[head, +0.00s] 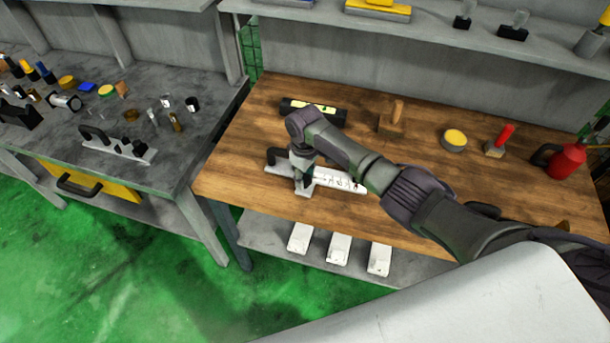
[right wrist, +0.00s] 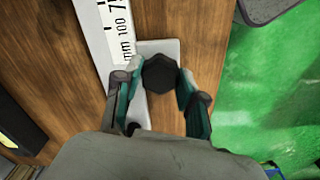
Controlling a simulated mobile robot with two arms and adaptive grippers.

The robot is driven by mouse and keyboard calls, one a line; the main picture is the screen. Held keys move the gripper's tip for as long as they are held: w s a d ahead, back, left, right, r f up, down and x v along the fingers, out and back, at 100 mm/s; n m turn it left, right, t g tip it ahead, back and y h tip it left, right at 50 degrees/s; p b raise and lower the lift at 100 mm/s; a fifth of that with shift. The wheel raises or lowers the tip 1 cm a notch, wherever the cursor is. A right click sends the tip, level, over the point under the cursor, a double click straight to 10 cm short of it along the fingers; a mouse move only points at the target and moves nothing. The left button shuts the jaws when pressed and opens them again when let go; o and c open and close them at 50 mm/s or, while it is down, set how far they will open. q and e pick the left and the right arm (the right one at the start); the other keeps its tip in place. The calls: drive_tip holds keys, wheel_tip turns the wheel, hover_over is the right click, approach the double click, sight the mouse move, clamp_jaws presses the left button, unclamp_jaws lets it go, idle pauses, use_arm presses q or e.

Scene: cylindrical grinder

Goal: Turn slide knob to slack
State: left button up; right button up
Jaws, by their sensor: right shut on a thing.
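A slide gauge (head: 335,181) with a white scale and a black handle lies on the wooden bench top. My right gripper (head: 304,184) reaches down onto the gauge from above. In the right wrist view its fingers (right wrist: 161,78) are shut on the knob, one on each side. In the head view the knob is hidden by the gripper. My left gripper is not in view.
A black level (head: 312,112), a wooden-handled block (head: 392,119), a yellow-topped tin (head: 454,140), a red-handled tool (head: 497,142) and a red oil can (head: 567,161) stand on the bench. White boxes (head: 339,248) lie on the shelf below. A cluttered grey bench (head: 200,150) is at left.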

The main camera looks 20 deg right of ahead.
sight(304, 178)
drive_tip(key=n, duration=0.6)
drive_tip(key=shift+a, duration=0.1)
idle(0.5)
drive_tip(key=o, duration=1.1)
drive_tip(key=shift+o, duration=0.2)
wheel_tip(304, 178, up, 12)
